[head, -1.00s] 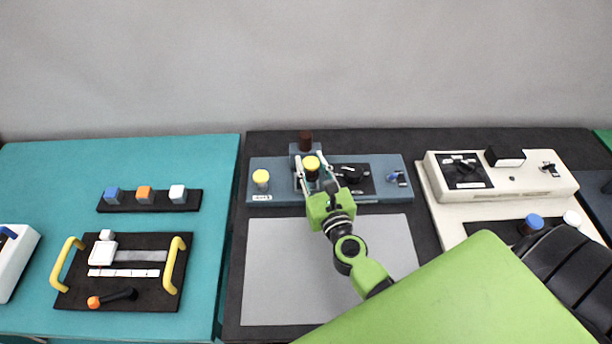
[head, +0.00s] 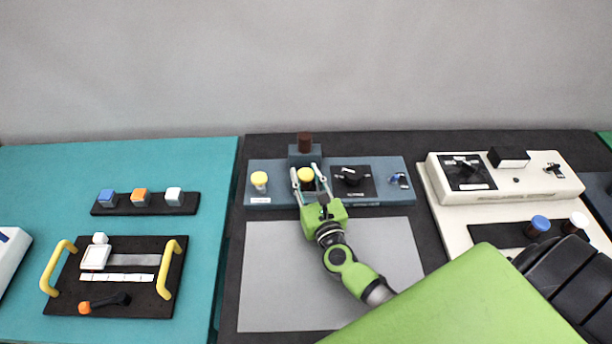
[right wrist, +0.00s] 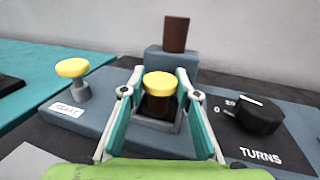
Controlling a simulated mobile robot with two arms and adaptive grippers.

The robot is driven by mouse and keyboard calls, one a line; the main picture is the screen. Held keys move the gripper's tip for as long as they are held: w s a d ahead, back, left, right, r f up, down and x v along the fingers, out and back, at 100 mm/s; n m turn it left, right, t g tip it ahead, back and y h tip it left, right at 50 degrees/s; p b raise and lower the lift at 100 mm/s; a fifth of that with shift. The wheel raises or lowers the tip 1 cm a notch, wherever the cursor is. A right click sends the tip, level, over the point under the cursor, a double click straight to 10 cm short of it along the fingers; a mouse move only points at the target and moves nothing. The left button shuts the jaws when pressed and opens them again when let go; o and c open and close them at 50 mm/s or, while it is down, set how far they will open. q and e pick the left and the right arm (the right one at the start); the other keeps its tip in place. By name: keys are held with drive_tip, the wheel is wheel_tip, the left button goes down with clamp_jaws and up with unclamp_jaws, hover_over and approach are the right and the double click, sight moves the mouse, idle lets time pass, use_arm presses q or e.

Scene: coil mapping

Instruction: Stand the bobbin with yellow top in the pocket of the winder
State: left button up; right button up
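The bobbin with yellow top (head: 305,175) has a dark body and stands upright in the square pocket of the blue-grey winder (head: 280,195). In the right wrist view the bobbin (right wrist: 158,85) has the pocket's walls around its lower part, and its base is hidden. My right gripper (head: 306,172) is open, with one finger on each side of the bobbin. In the right wrist view the fingers (right wrist: 160,82) show gaps to the yellow top. Contact lower down cannot be told. My left gripper is not in view.
A yellow start knob (head: 259,179) stands left of the pocket and a black turns dial (head: 350,176) right of it. A brown cylinder (head: 305,141) rises on a block behind. A grey mat (head: 270,280) lies in front. A cream device (head: 505,178) stands at right.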

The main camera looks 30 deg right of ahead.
drive_tip(key=shift+o, duration=1.3)
drive_tip(key=shift+r, duration=0.1)
drive_tip(key=shift+s+r, duration=0.1)
drive_tip(key=s, duration=0.3)
drive_tip(key=s+a+b, duration=0.1)
drive_tip(key=s, duration=0.3)
drive_tip(key=s+a+b, duration=0.1)
drive_tip(key=s, duration=0.2)
drive_tip(key=shift+s+f, duration=0.15)
drive_tip(key=shift+f, duration=0.05)
drive_tip(key=shift+s+r+b, duration=0.1)
drive_tip(key=shift+s+b, duration=0.3)
drive_tip(key=shift+s, duration=0.2)
drive_tip(key=shift+s+a, duration=0.1)
drive_tip(key=shift+r, duration=0.1)
